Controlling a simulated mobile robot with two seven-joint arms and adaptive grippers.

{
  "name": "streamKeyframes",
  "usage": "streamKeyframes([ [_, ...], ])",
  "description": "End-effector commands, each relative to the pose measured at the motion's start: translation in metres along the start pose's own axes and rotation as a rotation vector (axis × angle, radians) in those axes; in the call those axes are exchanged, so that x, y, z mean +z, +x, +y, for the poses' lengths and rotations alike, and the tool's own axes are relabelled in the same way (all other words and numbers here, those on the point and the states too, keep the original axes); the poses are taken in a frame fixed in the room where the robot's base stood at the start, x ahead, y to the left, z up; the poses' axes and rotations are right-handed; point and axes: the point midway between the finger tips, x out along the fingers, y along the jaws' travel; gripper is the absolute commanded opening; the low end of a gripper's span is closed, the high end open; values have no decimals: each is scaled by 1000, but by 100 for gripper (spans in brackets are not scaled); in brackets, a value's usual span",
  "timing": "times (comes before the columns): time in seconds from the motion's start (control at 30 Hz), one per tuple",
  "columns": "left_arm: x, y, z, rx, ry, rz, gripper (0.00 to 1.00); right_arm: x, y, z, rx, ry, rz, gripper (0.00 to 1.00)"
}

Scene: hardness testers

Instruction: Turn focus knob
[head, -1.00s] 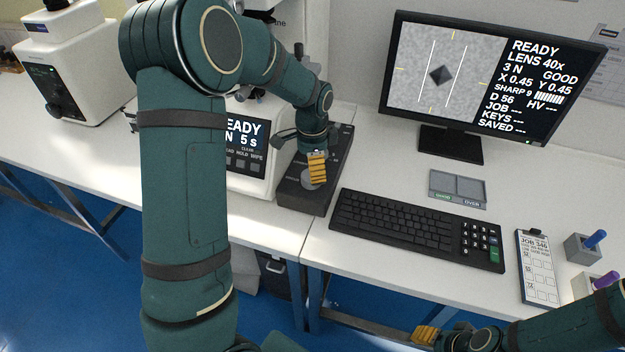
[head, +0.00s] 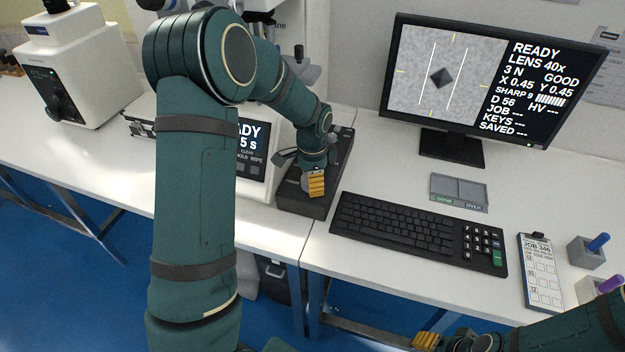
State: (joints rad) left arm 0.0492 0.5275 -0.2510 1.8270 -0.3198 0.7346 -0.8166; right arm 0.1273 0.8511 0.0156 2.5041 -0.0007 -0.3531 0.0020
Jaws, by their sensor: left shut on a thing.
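The focus knob (head: 306,184) is a grey round disc on top of a black control box (head: 293,201), left of the keyboard. My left gripper (head: 316,186), with yellow fingertips, points down at the knob and is shut on it. The fingers cover much of the knob. The monitor (head: 480,80) shows a dark diamond mark between two slanted white lines, with READY, LENS 40x, SHARP 9 and GOOD. My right gripper (head: 426,341), also with yellow fingertips, is low at the bottom edge, away from the knob; its opening is unclear.
A black keyboard (head: 405,233) lies right of the box. A grey tray (head: 459,190), a clipboard (head: 541,275) and a holder with a blue-handled tool (head: 588,252) are farther right. A white tester with a screen (head: 254,150) stands behind my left arm. Another tester (head: 78,75) is at far left.

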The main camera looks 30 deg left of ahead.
Motion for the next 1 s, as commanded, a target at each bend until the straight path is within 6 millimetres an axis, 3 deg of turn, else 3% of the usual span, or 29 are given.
streamKeyframes([
  [0.33,0,-2,0,-1,193,1,20,1,-11,-4,0,1,-5,47],
  [0.63,-1,-1,0,-2,213,2,20,1,-10,-4,0,1,-5,47],
  [0.67,-1,-1,0,-2,212,2,65,1,-10,-4,0,1,-5,47],
  [0.73,-1,-1,0,-2,212,1,88,1,-10,-4,0,1,-5,47],
  [1.0,0,-1,0,-1,211,1,88,1,-10,-4,0,1,-5,47],
])
